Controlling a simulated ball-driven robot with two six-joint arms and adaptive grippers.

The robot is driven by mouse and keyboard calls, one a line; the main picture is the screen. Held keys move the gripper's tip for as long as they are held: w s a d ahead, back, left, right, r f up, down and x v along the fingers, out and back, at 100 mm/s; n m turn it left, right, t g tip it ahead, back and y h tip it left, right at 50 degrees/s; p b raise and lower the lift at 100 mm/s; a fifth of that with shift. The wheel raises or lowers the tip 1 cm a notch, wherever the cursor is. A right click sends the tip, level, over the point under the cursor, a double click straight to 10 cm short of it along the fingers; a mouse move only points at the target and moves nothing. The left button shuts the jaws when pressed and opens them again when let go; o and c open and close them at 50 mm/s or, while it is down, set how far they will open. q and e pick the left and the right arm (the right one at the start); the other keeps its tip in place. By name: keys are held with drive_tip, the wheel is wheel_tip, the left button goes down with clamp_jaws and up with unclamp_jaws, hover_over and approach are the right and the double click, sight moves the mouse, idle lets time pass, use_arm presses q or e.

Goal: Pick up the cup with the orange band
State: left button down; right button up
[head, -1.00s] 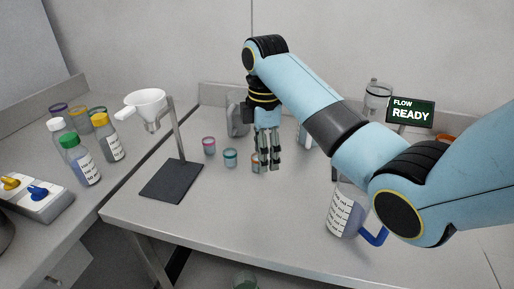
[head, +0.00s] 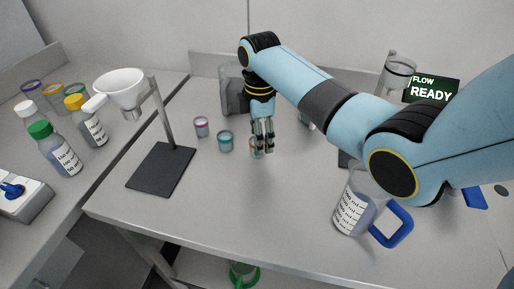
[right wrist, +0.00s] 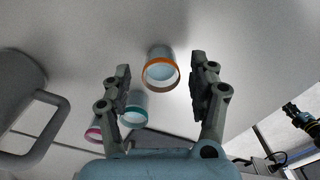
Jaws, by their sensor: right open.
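The cup with the orange band (right wrist: 159,74) is between the finger pads of my right gripper (right wrist: 161,72) in the right wrist view, with gaps on both sides. In the head view, the cup (head: 254,151) is partly hidden behind the fingers of my right gripper (head: 263,147), which points down at it. The right gripper is open. A teal-banded cup (head: 225,141) and a pink-banded cup (head: 201,127) stand to its left. At the right edge of the right wrist view, a small dark shape looks like my left gripper (right wrist: 301,119); its jaws are too small to judge.
A funnel stand (head: 162,168) is left of the cups. A jug with a blue handle (head: 352,207) stands to the right, under my right arm. A grey jug (head: 231,90) is behind. Bottles (head: 57,151) fill the left bench. The table front is clear.

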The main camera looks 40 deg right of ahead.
drive_tip(key=shift+f, duration=1.45)
drive_tip(key=c, duration=1.2)
drive_tip(key=shift+r, duration=0.15)
